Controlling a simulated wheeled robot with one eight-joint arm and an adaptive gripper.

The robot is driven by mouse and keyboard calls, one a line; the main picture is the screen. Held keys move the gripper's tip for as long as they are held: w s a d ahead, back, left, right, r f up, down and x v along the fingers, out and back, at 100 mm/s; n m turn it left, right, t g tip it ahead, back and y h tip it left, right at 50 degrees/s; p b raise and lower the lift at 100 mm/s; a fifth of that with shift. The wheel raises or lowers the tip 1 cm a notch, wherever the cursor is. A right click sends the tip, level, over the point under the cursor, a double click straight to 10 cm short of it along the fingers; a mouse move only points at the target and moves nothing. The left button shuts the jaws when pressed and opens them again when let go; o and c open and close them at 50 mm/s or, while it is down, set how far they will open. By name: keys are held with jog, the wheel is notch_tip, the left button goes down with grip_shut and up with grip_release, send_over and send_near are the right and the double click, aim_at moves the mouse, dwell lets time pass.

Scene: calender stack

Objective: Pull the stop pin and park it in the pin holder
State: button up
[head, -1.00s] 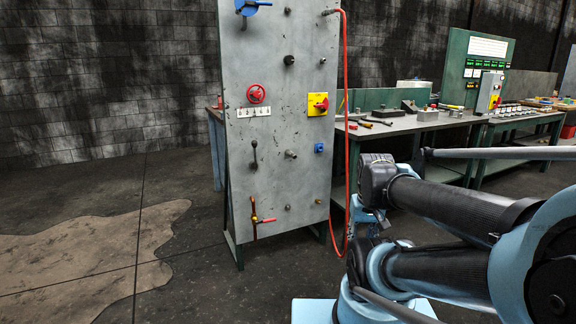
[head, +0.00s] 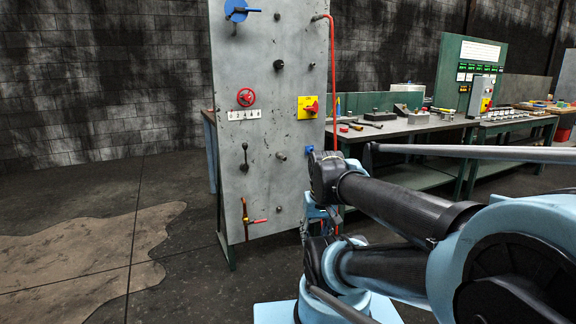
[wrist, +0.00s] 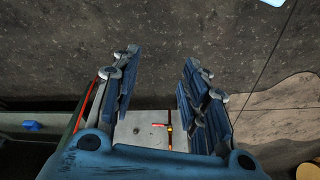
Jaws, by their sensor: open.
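A grey upright panel (head: 262,185) carries several fittings. A black round knob (head: 278,65), a short grey stub (head: 281,156) and a small dark knob (head: 279,209) stand out from its face. I cannot tell which is the stop pin or the pin holder.
The panel also has a red handwheel (head: 246,97), a yellow switch plate (head: 308,107) and a black lever (head: 244,157). A red hose (head: 333,80) hangs along its right edge. A workbench (head: 395,128) stands behind at right. Floor at left is clear.

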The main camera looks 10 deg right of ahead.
jog(key=w+a+r+m+t+y, duration=0.1)
jog(key=w+a+r+t+y, duration=0.2)
jog(key=w, duration=1.1)
jog(key=w+a+r+m+t+y, duration=0.25)
jog(key=w+r, duration=0.25)
jog(key=w, duration=0.8)
jog(key=w+a+r+m+t+y, duration=0.15)
jog(key=w+a+r, duration=0.25)
jog(key=w, duration=1)
jog(key=m+t, duration=0.6)
send_near(285, 159)
jog(key=a+r, duration=0.5)
jog(key=a, duration=0.2)
jog(key=w+d+f+m, duration=0.1)
jog(key=f, duration=0.1)
jog(key=w+d+f+m+t+h, duration=0.1)
jog(key=w+d+f, duration=0.1)
jog(key=w+d+f+m, duration=0.1)
jog(key=f, duration=0.1)
jog(key=shift+w+d+m+t+h, duration=0.2)
jog(key=shift+w+m+t+h, duration=0.1)
jog(key=shift+w+t, duration=0.1)
jog(key=shift+x, duration=3.45)
grip_shut()
